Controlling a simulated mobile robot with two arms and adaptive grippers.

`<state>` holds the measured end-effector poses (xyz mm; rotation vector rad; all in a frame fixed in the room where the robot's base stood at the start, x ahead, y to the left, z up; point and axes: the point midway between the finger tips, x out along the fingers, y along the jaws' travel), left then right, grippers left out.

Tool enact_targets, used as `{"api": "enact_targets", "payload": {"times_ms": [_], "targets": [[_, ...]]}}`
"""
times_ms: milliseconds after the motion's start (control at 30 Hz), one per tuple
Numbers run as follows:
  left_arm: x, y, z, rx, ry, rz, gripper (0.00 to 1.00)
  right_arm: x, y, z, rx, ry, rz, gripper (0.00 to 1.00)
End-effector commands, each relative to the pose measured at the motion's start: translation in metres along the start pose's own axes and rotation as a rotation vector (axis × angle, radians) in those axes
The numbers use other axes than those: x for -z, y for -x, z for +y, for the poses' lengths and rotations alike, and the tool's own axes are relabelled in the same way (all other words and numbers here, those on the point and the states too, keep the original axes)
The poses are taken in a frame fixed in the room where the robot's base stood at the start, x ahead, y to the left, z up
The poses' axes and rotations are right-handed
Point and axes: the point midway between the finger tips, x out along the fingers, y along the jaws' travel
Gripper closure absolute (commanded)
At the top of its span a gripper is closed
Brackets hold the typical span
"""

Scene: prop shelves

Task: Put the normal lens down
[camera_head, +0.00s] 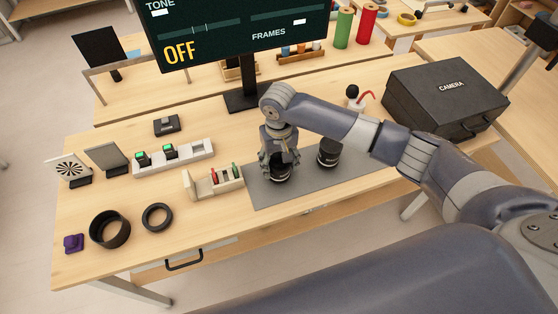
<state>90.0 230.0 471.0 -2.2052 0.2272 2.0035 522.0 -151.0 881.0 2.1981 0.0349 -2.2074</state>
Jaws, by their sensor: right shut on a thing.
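My right gripper (280,160) is over the left part of a grey mat (345,176) on the wooden table. It points down and is shut on a black lens (281,174), most likely the normal lens. The gripper hides the upper part of this lens. Its base is at or just above the mat; I cannot tell whether it touches. A second black lens (329,153) stands upright on the mat to the right, apart from the gripper. My left gripper is not in view.
Left of the mat is a small rack (213,183) with coloured pieces. A black camera case (446,95) stands at the right. A monitor (235,30) rises behind. The mat's front right is clear.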

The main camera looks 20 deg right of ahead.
Motion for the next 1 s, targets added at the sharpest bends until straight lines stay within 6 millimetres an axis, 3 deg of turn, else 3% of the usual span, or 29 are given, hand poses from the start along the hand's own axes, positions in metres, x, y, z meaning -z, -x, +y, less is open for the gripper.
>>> {"api": "enact_targets", "payload": {"times_ms": [367, 400, 467, 833, 1000], "targets": [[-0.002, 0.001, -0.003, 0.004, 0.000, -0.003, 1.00, 0.000, -0.004, -0.001, 0.001, 0.000, 0.000, 0.73], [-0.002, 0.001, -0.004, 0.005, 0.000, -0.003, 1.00, 0.000, -0.005, 0.000, 0.001, 0.000, 0.000, 0.38], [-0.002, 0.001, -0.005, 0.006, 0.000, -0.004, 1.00, 0.000, -0.005, 0.000, 0.001, 0.000, 0.000, 0.24], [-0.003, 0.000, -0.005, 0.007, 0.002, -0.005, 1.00, 0.000, -0.004, 0.000, 0.000, 0.000, 0.001, 0.24], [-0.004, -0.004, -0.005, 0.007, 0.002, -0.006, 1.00, 0.001, 0.013, -0.001, 0.002, 0.001, 0.004, 0.24]]}}
